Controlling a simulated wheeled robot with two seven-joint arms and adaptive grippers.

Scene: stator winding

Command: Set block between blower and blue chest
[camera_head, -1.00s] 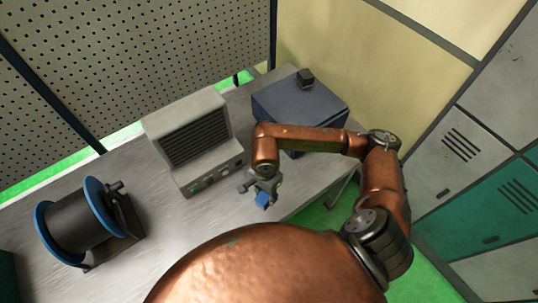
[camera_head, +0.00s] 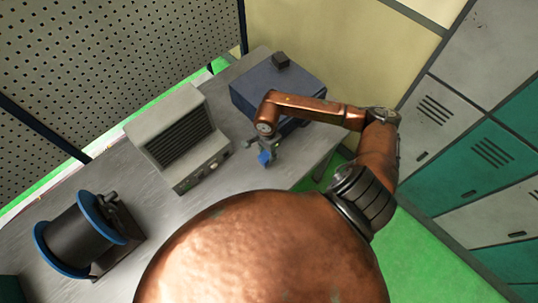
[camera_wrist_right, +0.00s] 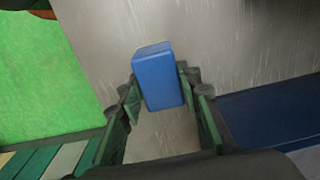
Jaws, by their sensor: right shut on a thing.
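The block (camera_head: 264,158) is small and blue. My right gripper (camera_head: 267,153) is shut on it, in front of the gap between the blower and the blue chest. In the right wrist view the block (camera_wrist_right: 158,77) sits between the two fingers (camera_wrist_right: 160,95), with the grey table below it. I cannot tell whether it touches the table. The blower (camera_head: 178,137) is a grey box with a dark slatted front, left of the gripper. The blue chest (camera_head: 262,88) stands behind and to the right, partly hidden by my right arm. My left gripper is not in view.
A black spool with blue rims (camera_head: 82,232) stands at the left of the metal table (camera_head: 165,213). A perforated panel (camera_head: 110,60) stands behind, lockers (camera_head: 470,150) at right.

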